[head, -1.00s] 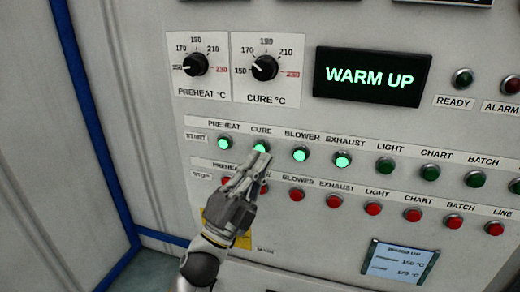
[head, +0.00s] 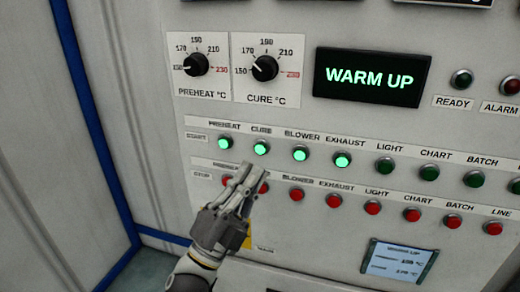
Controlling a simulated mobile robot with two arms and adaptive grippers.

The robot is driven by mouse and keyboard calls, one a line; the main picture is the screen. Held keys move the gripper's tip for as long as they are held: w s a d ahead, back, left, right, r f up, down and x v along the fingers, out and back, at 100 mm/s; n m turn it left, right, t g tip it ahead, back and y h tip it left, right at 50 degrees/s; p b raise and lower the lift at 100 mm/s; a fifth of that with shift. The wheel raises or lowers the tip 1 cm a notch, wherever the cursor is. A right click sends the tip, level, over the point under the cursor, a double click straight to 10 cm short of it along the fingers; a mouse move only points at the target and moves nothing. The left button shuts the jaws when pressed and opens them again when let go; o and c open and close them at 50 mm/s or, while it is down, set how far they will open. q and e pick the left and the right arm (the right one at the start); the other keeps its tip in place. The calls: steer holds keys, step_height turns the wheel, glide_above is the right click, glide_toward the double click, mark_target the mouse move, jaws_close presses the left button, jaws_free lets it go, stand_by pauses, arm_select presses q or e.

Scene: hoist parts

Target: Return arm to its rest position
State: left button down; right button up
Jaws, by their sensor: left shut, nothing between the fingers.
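My left gripper (head: 248,176) is shut and empty in the head view, in front of the lower left of the control panel (head: 365,240). Its fingertips show just below the lit green CURE start button (head: 261,148) and cover part of the red stop row. The green PREHEAT (head: 225,142), BLOWER (head: 300,154) and EXHAUST (head: 342,160) start buttons are also lit. The display (head: 372,79) reads WARM UP. I cannot tell whether the fingers touch the panel. My right gripper is not in view.
Two dials, PREHEAT (head: 196,64) and CURE (head: 265,68), sit above the buttons. A small screen (head: 398,262) is at the lower right. A blue frame edge (head: 92,115) and a pale wall (head: 35,90) lie left of the panel.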

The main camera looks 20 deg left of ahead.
arm_select(q)
steer(key=s+a+f+n+g+y, duration=0.1)
steer(key=a+f+n+g+y, duration=0.4)
steer(key=f+n, duration=0.45)
steer(key=s+a+f+n+g+y, duration=0.1)
steer(key=a+f+n+g+y, duration=0.25)
steer(key=f+n+y, duration=0.6)
steer(key=s+d+f+g+h, duration=0.2)
steer(key=s+f+g+h, duration=0.2)
steer(key=s+f+g, duration=1.25)
steer(key=s+f+t, duration=0.2)
steer(key=s+f, duration=0.1)
steer(key=f, duration=1.2)
steer(key=s+f+t, duration=0.1)
steer(key=s+f, duration=0.2)
steer(key=f, duration=1.1)
steer(key=s+a+f, duration=0.3)
steer(key=s+f, duration=1.2)
steer(key=s, duration=0.1)
steer(key=shift+s+f+m+g, duration=0.15)
steer(key=shift+s+m+g, duration=0.1)
steer(key=shift+m+g, duration=0.15)
